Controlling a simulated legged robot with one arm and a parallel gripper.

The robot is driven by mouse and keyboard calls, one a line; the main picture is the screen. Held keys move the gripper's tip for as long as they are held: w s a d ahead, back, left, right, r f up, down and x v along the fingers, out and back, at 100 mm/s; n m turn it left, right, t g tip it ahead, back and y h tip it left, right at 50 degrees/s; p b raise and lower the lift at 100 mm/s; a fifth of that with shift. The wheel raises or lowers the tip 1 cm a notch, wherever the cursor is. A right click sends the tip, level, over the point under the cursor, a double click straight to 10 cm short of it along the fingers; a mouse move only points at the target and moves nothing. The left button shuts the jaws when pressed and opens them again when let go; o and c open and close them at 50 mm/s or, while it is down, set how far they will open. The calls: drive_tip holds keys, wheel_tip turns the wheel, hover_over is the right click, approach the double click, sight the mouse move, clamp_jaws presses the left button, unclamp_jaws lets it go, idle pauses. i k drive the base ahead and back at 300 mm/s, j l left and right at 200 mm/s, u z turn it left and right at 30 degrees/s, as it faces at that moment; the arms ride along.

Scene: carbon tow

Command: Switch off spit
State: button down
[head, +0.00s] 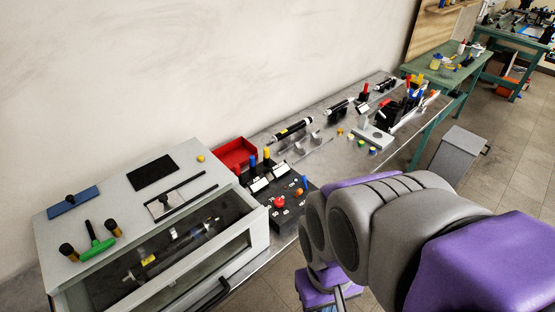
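A black control box (290,205) stands on the bench to the right of the grey cabinet. It carries a round red button (279,202), an orange-and-blue part (300,188) and small white labels too small to read. A dark rod with a yellow label (170,253), possibly the spit, lies behind the window of the grey cabinet (125,195). Whether it turns cannot be told. My grey and purple arm fills the lower right, beside the bench and apart from the control box. I cannot make out my gripper's fingers.
A red tray (235,153) sits behind the control box. Black cylinders (293,131), small coloured caps and tools lie farther along the bench.

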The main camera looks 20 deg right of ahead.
sight(304, 178)
drive_tip(key=i+l+u, duration=0.1)
drive_tip(key=l+u, duration=0.3)
drive_tip(key=i+l+u, duration=0.1)
drive_tip(key=l+u, duration=0.15)
drive_tip(key=u, duration=0.15)
drive_tip(key=l+u, duration=0.7)
drive_tip(key=u, duration=0.15)
drive_tip(key=k+l+u, duration=0.1)
drive_tip(key=l, duration=0.75)
drive_tip(key=k+l+u, duration=0.15)
drive_tip(key=l, duration=0.3)
drive_tip(key=k+l+u, duration=0.1)
drive_tip(key=l, duration=0.3)
drive_tip(key=k+l, duration=0.15)
drive_tip(key=l, duration=0.25)
drive_tip(key=k+l+u, duration=0.15)
drive_tip(key=l, duration=0.25)
drive_tip(key=k+l, duration=0.15)
drive_tip(key=l, duration=0.25)
drive_tip(key=k+l, duration=0.15)
drive_tip(key=l, duration=0.2)
drive_tip(key=k+l, duration=0.1)
drive_tip(key=l, duration=0.3)
